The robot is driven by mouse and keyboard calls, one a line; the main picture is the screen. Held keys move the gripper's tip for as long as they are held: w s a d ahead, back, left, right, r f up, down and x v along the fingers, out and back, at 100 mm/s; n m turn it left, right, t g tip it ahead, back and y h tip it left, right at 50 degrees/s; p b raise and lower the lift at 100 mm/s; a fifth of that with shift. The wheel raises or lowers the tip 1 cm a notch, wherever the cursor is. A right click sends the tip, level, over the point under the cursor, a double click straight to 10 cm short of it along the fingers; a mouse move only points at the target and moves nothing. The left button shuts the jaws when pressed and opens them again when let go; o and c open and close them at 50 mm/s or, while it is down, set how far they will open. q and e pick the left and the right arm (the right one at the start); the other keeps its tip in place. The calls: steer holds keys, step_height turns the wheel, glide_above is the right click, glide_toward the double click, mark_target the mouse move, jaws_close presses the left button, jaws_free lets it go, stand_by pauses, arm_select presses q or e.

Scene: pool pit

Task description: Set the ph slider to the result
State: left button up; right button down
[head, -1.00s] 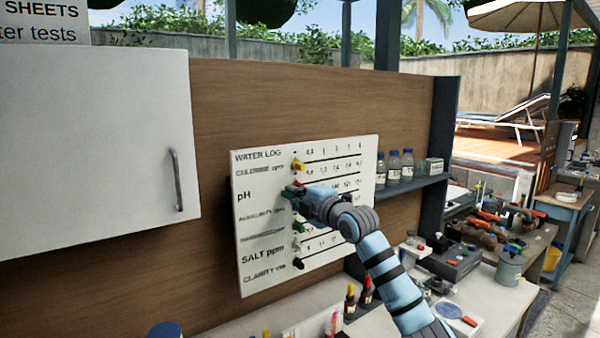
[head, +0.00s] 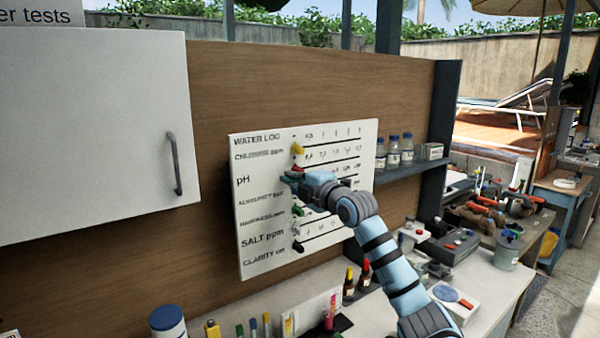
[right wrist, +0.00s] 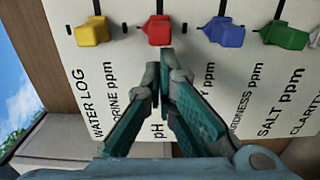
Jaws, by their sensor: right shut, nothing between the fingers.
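The water log board (head: 252,220) is a white panel with labelled rows and small coloured sliders, fixed to the wooden wall. The pH slider is the red knob (right wrist: 157,30) at the left end of its row, between the yellow chlorine slider (right wrist: 92,33) and the blue slider (right wrist: 226,32). In the head view only a little red (head: 298,168) shows above my gripper. My right gripper (right wrist: 166,62) is shut and empty, its fingertips just below the red knob in the wrist view. I cannot tell whether they touch it. My left gripper is in neither view.
The green slider (right wrist: 285,35) and black slider (head: 298,247) sit on lower rows. A shelf (head: 420,165) with bottles is right of the board. A cluttered counter with dropper bottles (head: 349,284) lies below. A white cabinet (head: 90,130) is at the left.

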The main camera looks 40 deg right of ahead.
steer(key=shift+a, duration=0.1)
stand_by(0.3)
steer(key=shift+w+a+p, duration=0.1)
steer(key=shift+a+p, duration=0.3)
steer(key=shift+a, duration=0.25)
steer(key=s+b, duration=0.5)
steer(key=s, duration=0.2)
steer(key=shift+a, duration=0.45)
